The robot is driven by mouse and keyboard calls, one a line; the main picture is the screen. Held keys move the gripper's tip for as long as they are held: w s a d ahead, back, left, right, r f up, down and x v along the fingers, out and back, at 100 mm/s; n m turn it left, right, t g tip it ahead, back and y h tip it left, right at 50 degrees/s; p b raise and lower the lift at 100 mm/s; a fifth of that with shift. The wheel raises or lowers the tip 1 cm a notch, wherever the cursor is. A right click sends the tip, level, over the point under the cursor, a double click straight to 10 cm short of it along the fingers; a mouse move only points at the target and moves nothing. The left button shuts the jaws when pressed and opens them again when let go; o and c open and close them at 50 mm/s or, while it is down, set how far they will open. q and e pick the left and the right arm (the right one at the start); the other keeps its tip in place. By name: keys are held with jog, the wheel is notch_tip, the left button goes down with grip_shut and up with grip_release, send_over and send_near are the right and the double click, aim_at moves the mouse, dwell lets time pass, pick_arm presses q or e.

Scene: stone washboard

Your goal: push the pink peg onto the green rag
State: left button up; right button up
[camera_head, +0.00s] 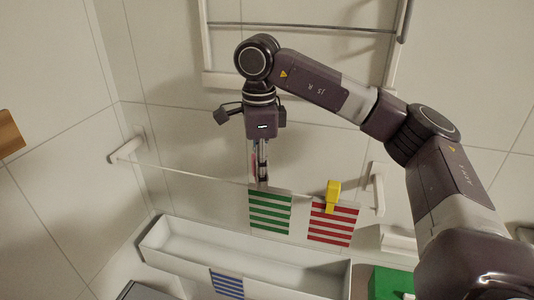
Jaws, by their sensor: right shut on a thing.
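The green-striped rag (270,212) hangs from the thin line (190,174) stretched between two wall mounts. My right gripper (262,178) comes down from above, with its fingertips at the rag's top edge by the line. It is shut on the pink peg, which is mostly hidden by the fingers. Only a small reddish sliver shows beside them, so I cannot tell whether the peg is around the rag's edge. My left gripper is not in view.
A red-striped rag (333,224) hangs to the right under a yellow peg (333,192). A long white trough (190,250) is below, with a blue-striped rag (228,285) over its front. A green box (391,284) is at lower right. A rail frame (310,27) is above.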

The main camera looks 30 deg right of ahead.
jog(key=d+r+m, duration=0.1)
jog(key=m, duration=0.1)
jog(key=w+d+r+m, duration=0.1)
jog(key=m, duration=0.1)
jog(key=shift+d+r+m+p, duration=0.15)
jog(key=shift+d+m+p, duration=0.15)
jog(key=shift+m, duration=0.1)
jog(key=b, duration=0.4)
send_near(270, 210)
jog(key=shift+w+d+f+b, duration=0.1)
jog(key=shift+w+f+b, duration=0.35)
jog(key=shift+w+f, duration=0.3)
jog(key=shift+f+b, duration=0.6)
jog(key=shift+f, duration=0.4)
jog(key=o, duration=0.8)
jog(key=shift+r, duration=0.15)
